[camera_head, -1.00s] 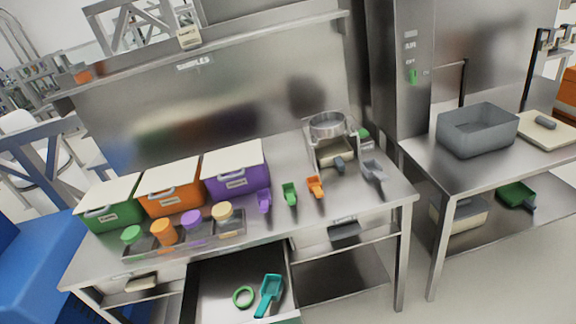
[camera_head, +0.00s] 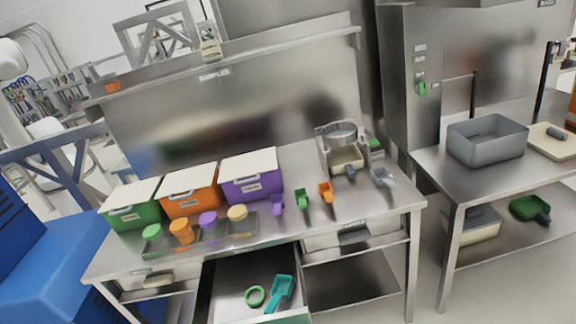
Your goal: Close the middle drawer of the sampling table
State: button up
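The middle drawer (camera_head: 232,287) of the sampling table (camera_head: 300,219) is pulled open below the tabletop, near the bottom of the view. A teal scoop (camera_head: 280,292) and a green ring (camera_head: 255,296) lie in it. The lower edge of the picture cuts off the drawer's front part. My gripper does not show in this view.
Green (camera_head: 135,203), orange (camera_head: 190,190) and purple (camera_head: 251,176) lidded bins stand on the tabletop, behind a tray of jars (camera_head: 200,238). Small scoops lie to their right. A second steel table with a grey bin (camera_head: 487,141) stands at the right. A blue machine (camera_head: 60,270) is at the left.

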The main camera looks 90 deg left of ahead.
aim_at(224, 282)
jog(key=u, duration=0.05)
jog(key=k, duration=1.45)
jog(key=u, duration=0.9)
jog(key=k, duration=1)
jog(key=u, duration=0.3)
jog(key=i, duration=1.1)
jog(key=u, duration=0.45)
jog(key=i, duration=0.55)
jog(key=z, duration=0.1)
